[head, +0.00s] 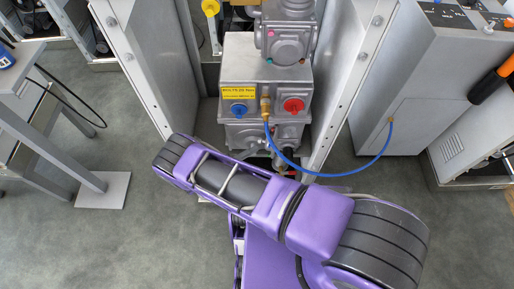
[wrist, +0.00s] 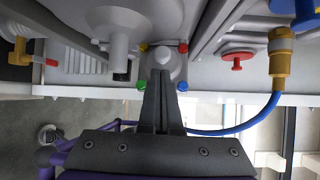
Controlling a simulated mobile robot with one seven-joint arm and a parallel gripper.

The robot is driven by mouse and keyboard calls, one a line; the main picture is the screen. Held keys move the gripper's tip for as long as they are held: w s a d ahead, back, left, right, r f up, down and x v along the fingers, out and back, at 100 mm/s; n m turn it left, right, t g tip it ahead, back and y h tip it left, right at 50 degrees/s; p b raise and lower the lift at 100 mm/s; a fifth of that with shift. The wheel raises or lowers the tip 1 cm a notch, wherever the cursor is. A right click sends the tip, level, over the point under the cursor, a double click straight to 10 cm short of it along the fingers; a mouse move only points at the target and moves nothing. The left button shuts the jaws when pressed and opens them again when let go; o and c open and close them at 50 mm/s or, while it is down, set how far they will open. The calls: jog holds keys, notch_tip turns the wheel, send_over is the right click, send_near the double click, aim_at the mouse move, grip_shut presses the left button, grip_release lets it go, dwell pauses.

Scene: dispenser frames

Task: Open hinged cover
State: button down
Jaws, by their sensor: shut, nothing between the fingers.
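My gripper (wrist: 160,75) is shut and empty in the wrist view. Its dark fingertips point at a grey rounded fitting (wrist: 172,62) with small yellow, red, green, blue and white knobs around it. The fingers overlap the fitting; I cannot tell whether they touch it. In the head view my purple arm covers the lower front of the dispenser unit, and the gripper is not clearly seen. The grey metal unit (head: 262,72) stands between two side panels. I cannot tell for sure which part is the hinged cover.
A blue hose (head: 350,172) loops across the front from a brass fitting (head: 266,106). A red cap (head: 293,104) and a blue cap (head: 238,108) sit on the unit. Upright metal panels (head: 150,55) flank it closely. Grey floor is open at the lower left.

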jog(key=f+v, duration=0.1)
jog(key=v, duration=1.4)
jog(key=shift+r, duration=0.5)
